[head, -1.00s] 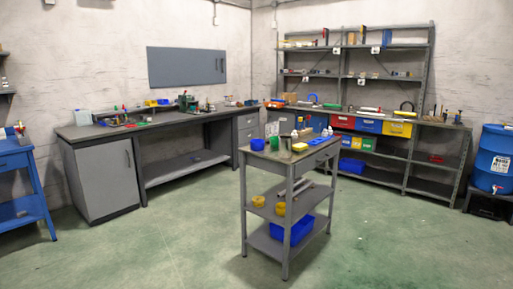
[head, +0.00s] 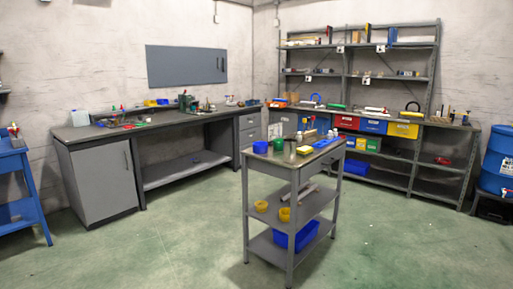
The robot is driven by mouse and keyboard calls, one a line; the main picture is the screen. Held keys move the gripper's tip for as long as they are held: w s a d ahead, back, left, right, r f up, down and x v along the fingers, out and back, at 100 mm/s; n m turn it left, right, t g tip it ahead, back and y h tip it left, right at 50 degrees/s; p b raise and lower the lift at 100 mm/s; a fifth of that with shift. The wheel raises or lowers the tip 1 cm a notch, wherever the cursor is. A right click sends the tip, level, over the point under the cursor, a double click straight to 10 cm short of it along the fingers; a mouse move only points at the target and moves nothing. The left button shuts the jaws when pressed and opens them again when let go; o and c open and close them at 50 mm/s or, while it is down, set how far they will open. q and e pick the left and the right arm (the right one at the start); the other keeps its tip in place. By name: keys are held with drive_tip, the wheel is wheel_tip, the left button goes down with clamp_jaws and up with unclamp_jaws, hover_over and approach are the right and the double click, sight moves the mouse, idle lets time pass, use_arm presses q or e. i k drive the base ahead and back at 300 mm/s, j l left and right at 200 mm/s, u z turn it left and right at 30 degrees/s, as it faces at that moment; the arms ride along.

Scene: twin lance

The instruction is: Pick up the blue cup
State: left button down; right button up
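The blue cup (head: 260,147) stands on the left end of the top of a grey three-tier cart (head: 287,165) in the middle of the room. A green cup (head: 278,144) stands just to its right. Neither of my grippers shows in the head view, and nothing touches the blue cup.
A yellow item (head: 304,150) and small bottles are also on the cart top. The cart's lower shelves hold yellow cups (head: 284,214) and a blue bin (head: 297,236). A long workbench (head: 170,122) lines the left wall. Green floor (head: 150,250) is clear in front.

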sight(260, 147)
drive_tip(key=i+j, duration=0.1)
drive_tip(key=i, duration=0.55)
drive_tip(key=i+j+u, duration=0.1)
drive_tip(key=i, duration=0.6)
